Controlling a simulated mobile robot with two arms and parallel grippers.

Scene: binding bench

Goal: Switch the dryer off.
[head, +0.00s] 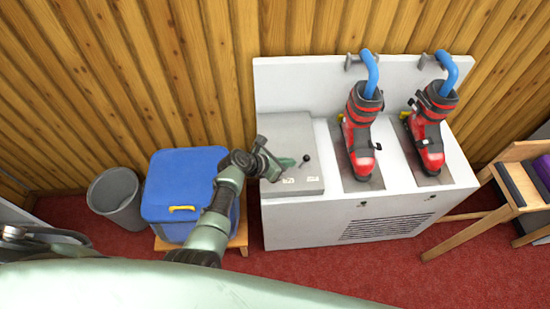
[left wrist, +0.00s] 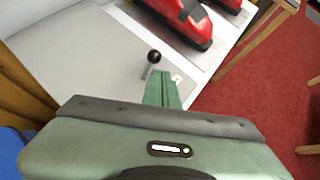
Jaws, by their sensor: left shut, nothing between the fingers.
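The dryer (head: 400,226) is a white cabinet with a vent grille in front, standing against the wooden wall. On its left is a raised grey panel (head: 290,130) with a small lever (head: 306,159) that has a round black knob. The lever and knob also show in the left wrist view (left wrist: 154,57). Two small labels (head: 288,180) lie near the panel's front edge, too small to read. My left gripper (head: 288,163) is shut and empty, its green fingers just left of the lever. In the left wrist view the fingertips (left wrist: 161,78) are close to the knob; contact cannot be told.
Two red and black ski boots (head: 361,120) (head: 430,128) stand on the dryer with blue tubes (head: 371,72) in their tops. A blue box (head: 180,178) on a wooden stand and a grey bin (head: 118,198) are left.

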